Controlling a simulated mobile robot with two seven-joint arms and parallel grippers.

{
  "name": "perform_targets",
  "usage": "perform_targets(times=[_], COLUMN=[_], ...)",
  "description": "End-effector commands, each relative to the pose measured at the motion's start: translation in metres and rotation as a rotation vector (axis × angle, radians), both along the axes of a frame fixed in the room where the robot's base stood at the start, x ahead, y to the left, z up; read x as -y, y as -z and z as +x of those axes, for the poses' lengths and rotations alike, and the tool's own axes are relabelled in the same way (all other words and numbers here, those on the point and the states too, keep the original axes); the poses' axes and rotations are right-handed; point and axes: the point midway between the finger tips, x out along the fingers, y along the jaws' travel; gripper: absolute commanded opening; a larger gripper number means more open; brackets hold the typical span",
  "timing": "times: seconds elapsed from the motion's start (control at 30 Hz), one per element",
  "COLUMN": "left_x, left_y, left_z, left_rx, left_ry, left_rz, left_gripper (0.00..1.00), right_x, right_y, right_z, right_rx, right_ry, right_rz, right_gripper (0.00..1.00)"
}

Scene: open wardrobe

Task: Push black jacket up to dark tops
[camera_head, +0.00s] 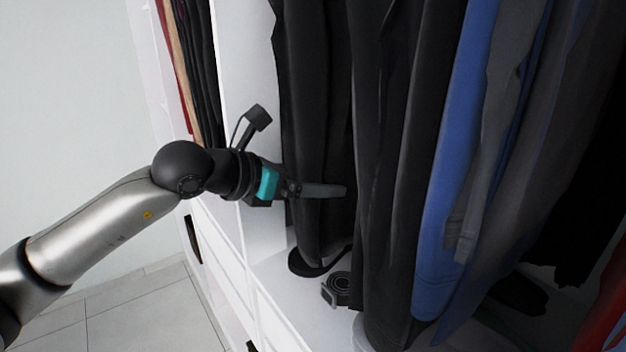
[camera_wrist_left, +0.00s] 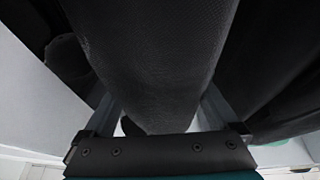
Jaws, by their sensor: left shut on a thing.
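Several dark garments hang in the wardrobe in the head view. A black garment (camera_head: 315,110) hangs at the left end of the section, and I cannot tell for sure whether it is the black jacket. More dark tops (camera_head: 385,130) hang just to its right. My left gripper (camera_head: 325,191) reaches in from the left at the lower part of the black garment. In the left wrist view dark cloth (camera_wrist_left: 150,70) lies between the two fingers, and the gripper is shut on it. The fingertips are hidden by the cloth. My right gripper is not in view.
A blue garment (camera_head: 455,160) and a grey one (camera_head: 492,130) hang further right. A rolled belt (camera_head: 340,288) lies on the white shelf (camera_head: 285,290) below. A white divider (camera_head: 247,60) stands left of the black garment, with other clothes beyond it.

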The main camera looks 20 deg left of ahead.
Motion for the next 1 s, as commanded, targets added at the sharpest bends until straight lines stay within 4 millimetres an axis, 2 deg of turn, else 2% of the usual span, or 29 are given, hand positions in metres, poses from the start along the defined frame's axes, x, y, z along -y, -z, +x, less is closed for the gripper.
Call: perform_targets(times=[0.03,0.23,1.0], left_x=[0.0,0.0,0.013], left_y=[0.0,0.0,0.001], left_z=[0.0,0.0,-0.01], left_rx=[0.0,0.0,0.005], left_ry=[0.0,0.0,0.004], left_rz=[0.0,-0.001,0.006], left_gripper=[0.22,0.0,0.0], right_x=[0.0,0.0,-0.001], right_y=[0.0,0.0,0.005], right_z=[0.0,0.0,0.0], right_rx=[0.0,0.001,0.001], right_ry=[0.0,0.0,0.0], right_rz=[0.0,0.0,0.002], right_gripper=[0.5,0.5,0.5])
